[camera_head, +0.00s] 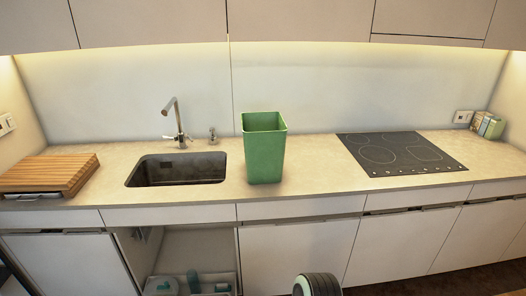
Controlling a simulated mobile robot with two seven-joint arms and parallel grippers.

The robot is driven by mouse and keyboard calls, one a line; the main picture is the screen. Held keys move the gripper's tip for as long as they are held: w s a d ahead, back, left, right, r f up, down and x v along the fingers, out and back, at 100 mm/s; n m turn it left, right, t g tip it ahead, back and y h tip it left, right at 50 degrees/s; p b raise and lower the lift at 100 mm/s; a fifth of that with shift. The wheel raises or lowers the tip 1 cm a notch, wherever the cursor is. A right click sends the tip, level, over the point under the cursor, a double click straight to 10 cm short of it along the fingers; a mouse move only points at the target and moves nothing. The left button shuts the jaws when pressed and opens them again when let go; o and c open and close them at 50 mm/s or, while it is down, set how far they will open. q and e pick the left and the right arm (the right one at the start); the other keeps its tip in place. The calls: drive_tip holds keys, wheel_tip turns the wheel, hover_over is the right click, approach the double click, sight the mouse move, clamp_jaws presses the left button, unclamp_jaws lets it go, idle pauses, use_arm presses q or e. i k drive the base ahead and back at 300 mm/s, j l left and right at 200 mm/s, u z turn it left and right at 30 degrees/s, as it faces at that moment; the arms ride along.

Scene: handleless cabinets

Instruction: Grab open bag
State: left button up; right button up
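No bag that I can make out is in view. A green open-topped bin or container (264,150) stands upright on the counter (310,178), just right of the sink (178,170). Its inside is mostly hidden by its front wall. Neither of my grippers is in view. A dark rounded part at the bottom edge looks like a piece of my own arm, but no fingers show on it.
A wooden board (50,172) lies at the counter's left end. The cabinet under the sink is open, with a bin of bottles (193,283) inside. Counter between green bin and cooktop is clear.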

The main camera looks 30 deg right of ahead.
sight(265, 134)
drive_tip(key=l+u, duration=0.15)
drive_tip(key=l, duration=0.2)
drive_tip(key=k+l+u, duration=0.1)
drive_tip(key=l, duration=0.25)
drive_tip(key=k+l+u, duration=0.15)
drive_tip(key=l, duration=0.2)
drive_tip(key=l+u, duration=0.1)
drive_tip(key=l, duration=0.25)
drive_tip(key=k+l+u, duration=0.1)
drive_tip(key=l, duration=0.25)
drive_tip(key=k+l+u, duration=0.15)
drive_tip(key=l, duration=0.2)
